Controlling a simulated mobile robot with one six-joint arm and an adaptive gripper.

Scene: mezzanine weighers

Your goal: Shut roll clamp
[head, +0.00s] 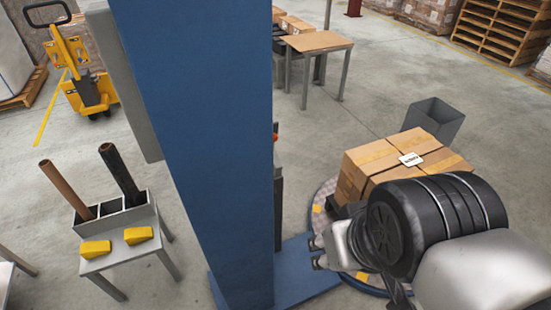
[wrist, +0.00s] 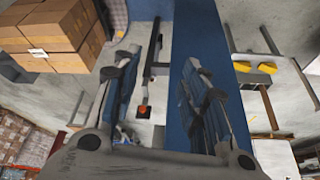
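A dark bar with an orange-red end (wrist: 143,110) shows between my fingers in the wrist view, beside the blue column (wrist: 183,30); I cannot tell for sure whether it is the roll clamp, nor whether a clamp is open or shut. In the head view a small orange spot (head: 276,137) shows at the right edge of the blue column (head: 205,120), which hides most of what is behind it. My gripper (head: 317,253) is low at the right of the column. In the wrist view my gripper (wrist: 162,75) has its fingers apart with nothing held.
Stacked cartons (head: 365,172) sit on a round turntable (head: 321,208) near my arm. A grey bin (head: 434,121) stands behind them. At left, a small table (head: 128,250) bears two upright tubes in a holder and yellow blocks. A yellow pallet truck (head: 85,85) stands farther back.

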